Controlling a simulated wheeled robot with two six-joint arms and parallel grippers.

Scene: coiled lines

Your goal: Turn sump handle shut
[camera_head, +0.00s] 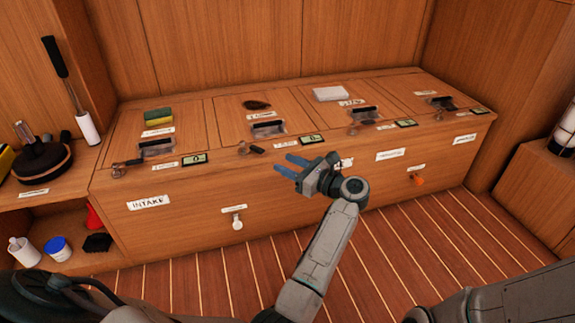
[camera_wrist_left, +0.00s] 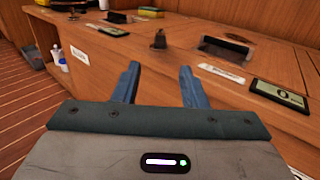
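A wooden bench (camera_head: 180,207) carries several small dark handles along its front top edge. The label naming the sump one is not legible to me. My left gripper (camera_head: 290,164) is open and empty, just in front of the bench edge. Its blue fingers point left toward a dark handle (camera_head: 255,149) on a pale metal fitting. In the left wrist view this handle (camera_wrist_left: 159,39) stands upright beyond and between the open fingertips (camera_wrist_left: 159,72), apart from them. My right gripper is out of view; only part of that arm shows at bottom right.
A clear-covered recess (camera_head: 268,129) and a small display (camera_head: 312,139) sit beside that handle. A sponge (camera_head: 158,117), a dark lump (camera_head: 257,104) and a white block (camera_head: 331,93) lie on the lids. A white knob (camera_head: 237,223) sticks out of the front. The striped floor is clear.

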